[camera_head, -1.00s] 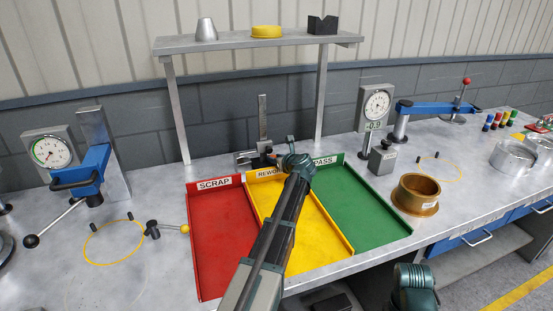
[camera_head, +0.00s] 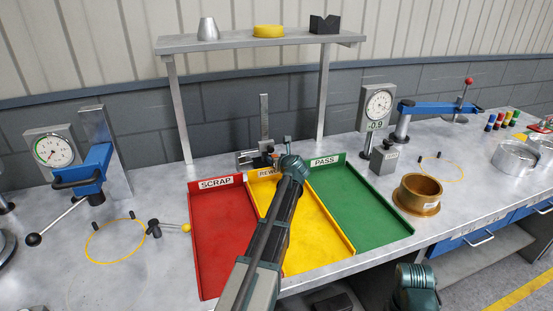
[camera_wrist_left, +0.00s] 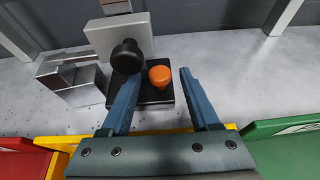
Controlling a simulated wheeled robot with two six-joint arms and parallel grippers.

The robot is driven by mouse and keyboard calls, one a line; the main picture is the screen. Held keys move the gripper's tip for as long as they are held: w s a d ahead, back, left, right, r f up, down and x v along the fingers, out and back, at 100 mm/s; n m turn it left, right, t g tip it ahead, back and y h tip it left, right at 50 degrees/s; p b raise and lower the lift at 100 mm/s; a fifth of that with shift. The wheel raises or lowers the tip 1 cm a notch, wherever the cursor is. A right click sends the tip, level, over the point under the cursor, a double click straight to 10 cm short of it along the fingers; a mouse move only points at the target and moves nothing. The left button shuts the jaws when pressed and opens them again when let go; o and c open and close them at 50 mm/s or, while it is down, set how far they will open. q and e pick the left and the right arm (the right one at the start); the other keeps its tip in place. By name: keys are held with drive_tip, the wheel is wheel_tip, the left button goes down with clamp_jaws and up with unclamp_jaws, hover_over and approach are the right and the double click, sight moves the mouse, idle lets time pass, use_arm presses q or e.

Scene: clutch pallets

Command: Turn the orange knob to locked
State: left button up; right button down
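The orange knob (camera_wrist_left: 160,76) sits on a dark base in the left wrist view, beside a round black knob (camera_wrist_left: 127,56) on a grey block. In the head view only a small orange bit (camera_head: 287,139) shows above my left wrist. My left gripper (camera_wrist_left: 158,84) is open, with its two blue fingers wide apart. The orange knob appears between and just beyond the fingertips, with no visible grip on it. The left finger overlaps the black knob's lower edge in the picture. In the head view my left wrist hides the fingers.
Red (camera_head: 222,244), yellow (camera_head: 302,262) and green (camera_head: 350,220) trays lie below my left arm. A metal stand (camera_head: 264,118) rises behind them, under a shelf (camera_head: 230,42). A brass ring (camera_head: 418,196) and a dial gauge (camera_head: 377,104) stand to the right.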

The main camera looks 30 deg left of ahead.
use_arm(q)
drive_tip(key=p+v, duration=0.5)
drive_tip(key=v, duration=0.8)
drive_tip(key=shift+s+d, duration=0.25)
drive_tip(key=shift+s, duration=0.05)
drive_tip(key=shift+r, duration=0.1)
